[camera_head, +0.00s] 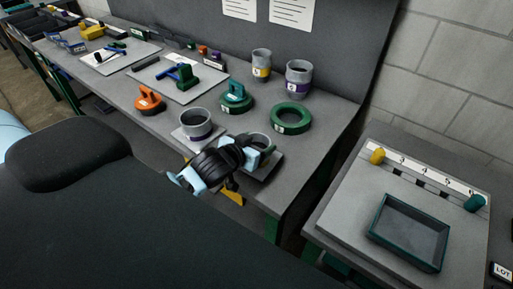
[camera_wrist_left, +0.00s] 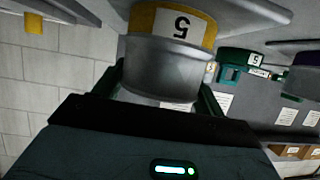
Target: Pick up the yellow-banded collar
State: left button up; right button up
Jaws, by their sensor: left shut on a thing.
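A grey collar with a yellow band marked 5 (camera_wrist_left: 170,55) fills the middle of the left wrist view, which sees it upside down. My left gripper (camera_head: 256,151) is shut on it, one dark finger on each side of its grey wall. In the head view the collar's grey rim (camera_head: 262,139) shows beyond my wrist, over a grey pad at the bench's front edge; its band is hidden there. The collar appears upright, at or very close to the pad; I cannot tell whether it touches. Another yellow-banded collar (camera_head: 261,65) stands at the back of the bench. My right gripper is not in view.
A purple-banded collar (camera_head: 298,80) stands at the back, and another dark-banded collar (camera_head: 196,124) stands left of my gripper. A green ring (camera_head: 291,118), a teal clamp (camera_head: 235,97) and an orange clamp (camera_head: 149,100) lie nearby. A green-rimmed tray (camera_head: 408,262) sits on the right table.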

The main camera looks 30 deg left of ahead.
pick_arm(q)
jog(key=shift+r, duration=0.9)
jog(key=s+a+r+b, duration=0.1)
jog(key=s+a, duration=0.8)
jog(key=s, duration=0.3)
jog(key=shift+s+a, duration=0.3)
jog(key=shift+a, duration=0.1)
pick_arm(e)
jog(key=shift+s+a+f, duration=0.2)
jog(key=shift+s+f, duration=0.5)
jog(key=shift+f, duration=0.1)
